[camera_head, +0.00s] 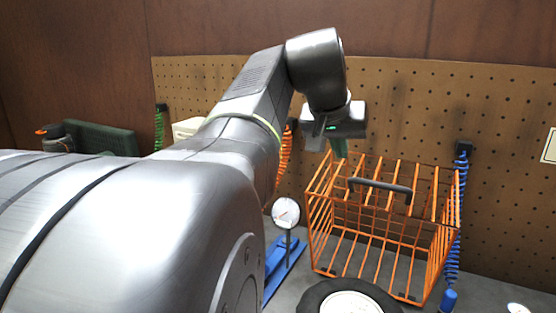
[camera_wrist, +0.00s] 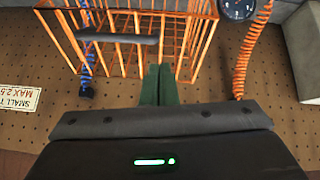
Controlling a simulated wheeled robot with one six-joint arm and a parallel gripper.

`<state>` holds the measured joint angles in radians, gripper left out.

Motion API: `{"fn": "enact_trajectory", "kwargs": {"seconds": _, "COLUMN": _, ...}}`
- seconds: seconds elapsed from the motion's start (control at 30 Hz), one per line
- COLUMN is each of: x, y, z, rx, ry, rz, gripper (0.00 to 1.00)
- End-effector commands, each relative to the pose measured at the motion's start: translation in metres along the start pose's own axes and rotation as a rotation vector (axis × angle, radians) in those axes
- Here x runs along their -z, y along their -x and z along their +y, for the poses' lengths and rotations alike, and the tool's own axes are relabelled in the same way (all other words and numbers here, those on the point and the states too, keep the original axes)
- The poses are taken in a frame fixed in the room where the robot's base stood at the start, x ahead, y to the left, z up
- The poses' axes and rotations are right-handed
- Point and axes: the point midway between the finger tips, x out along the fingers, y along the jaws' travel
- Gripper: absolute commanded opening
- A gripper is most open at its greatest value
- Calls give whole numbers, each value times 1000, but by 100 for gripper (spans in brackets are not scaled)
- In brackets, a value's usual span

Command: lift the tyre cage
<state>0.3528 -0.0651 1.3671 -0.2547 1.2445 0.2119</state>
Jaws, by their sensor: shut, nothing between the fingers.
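The tyre cage (camera_head: 382,222) is an orange wire cage with a dark bar handle (camera_head: 381,187) across its top. It stands on the grey bench in the head view. In the wrist view the cage (camera_wrist: 187,38) fills the upper middle, with its handle (camera_wrist: 117,38) to the left of my fingers. My gripper (camera_head: 340,153) is at the cage's back left, near its top edge and apart from the handle. In the wrist view its green fingers (camera_wrist: 159,84) are together and hold nothing. I cannot tell whether the fingers touch the cage wires.
A tyre with a white hub (camera_head: 350,303) lies in front of the cage. A round gauge (camera_head: 286,212) and a blue stand (camera_head: 284,262) are at its left. A blue coiled hose (camera_head: 456,215) hangs at its right. The pegboard (camera_head: 420,110) rises behind.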

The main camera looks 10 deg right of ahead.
Motion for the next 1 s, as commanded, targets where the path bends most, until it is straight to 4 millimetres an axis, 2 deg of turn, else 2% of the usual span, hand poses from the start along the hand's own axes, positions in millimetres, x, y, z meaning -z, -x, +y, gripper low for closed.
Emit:
{"fn": "enact_trajectory", "kwargs": {"seconds": 0.1, "x": 0, "y": 12, "z": 0, "rx": 1, "ry": 0, "rz": 3, "gripper": 0}}
{"fn": "enact_trajectory", "kwargs": {"seconds": 0.2, "x": 0, "y": 16, "z": 0, "rx": 1, "ry": 0, "rz": 2, "gripper": 0}}
{"fn": "enact_trajectory", "kwargs": {"seconds": 0.57, "x": 0, "y": 15, "z": 0, "rx": 0, "ry": 0, "rz": 0, "gripper": 0}}
{"fn": "enact_trajectory", "kwargs": {"seconds": 0.67, "x": 0, "y": 7, "z": 0, "rx": -1, "ry": -1, "rz": -2, "gripper": 0}}
{"fn": "enact_trajectory", "kwargs": {"seconds": 1.0, "x": -1, "y": -42, "z": 0, "rx": -1, "ry": -1, "rz": -2, "gripper": 0}}
